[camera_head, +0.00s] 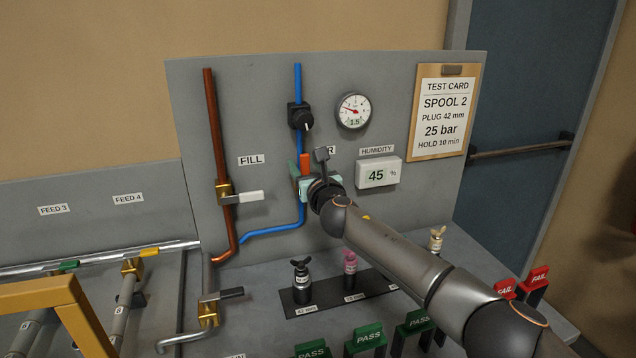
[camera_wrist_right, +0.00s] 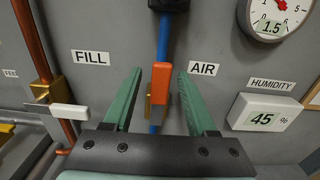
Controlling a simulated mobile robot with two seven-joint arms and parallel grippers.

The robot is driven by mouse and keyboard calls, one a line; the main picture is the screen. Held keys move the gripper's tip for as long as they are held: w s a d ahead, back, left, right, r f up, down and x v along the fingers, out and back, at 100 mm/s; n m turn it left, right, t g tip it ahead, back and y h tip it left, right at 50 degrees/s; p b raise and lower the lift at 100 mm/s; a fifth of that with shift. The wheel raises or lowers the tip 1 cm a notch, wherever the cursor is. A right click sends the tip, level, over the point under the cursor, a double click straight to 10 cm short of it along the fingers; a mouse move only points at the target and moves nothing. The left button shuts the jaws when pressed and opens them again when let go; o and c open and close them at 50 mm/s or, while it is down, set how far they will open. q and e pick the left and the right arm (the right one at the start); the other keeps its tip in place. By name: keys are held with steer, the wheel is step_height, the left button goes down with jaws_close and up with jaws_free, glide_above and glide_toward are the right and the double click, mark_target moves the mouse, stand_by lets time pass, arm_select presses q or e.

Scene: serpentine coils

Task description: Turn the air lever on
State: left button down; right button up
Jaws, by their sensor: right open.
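The air lever (camera_wrist_right: 161,84) has an orange handle on the blue air pipe, beside the AIR label (camera_wrist_right: 202,68). Its handle stands upright, in line with the pipe, and a brass valve part (camera_wrist_right: 149,108) shows next to it. In the head view the orange handle (camera_head: 305,163) shows just above my right gripper (camera_head: 300,176). My right gripper's green fingers (camera_wrist_right: 160,75) are open, one on each side of the handle, with gaps visible on both sides. Whether they touch it is not clear in the head view. My left gripper is not in view.
The FILL valve with a white handle (camera_head: 237,196) is to the left. A black regulator knob (camera_head: 301,117), a pressure gauge (camera_head: 353,111) and a humidity display (camera_head: 379,173) are on the panel.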

steer(key=shift+p+v, duration=0.35)
steer(key=shift+v, duration=0.7)
steer(key=v, duration=0.9)
steer(key=shift+s, duration=0.3)
steer(key=shift+d+f, duration=0.2)
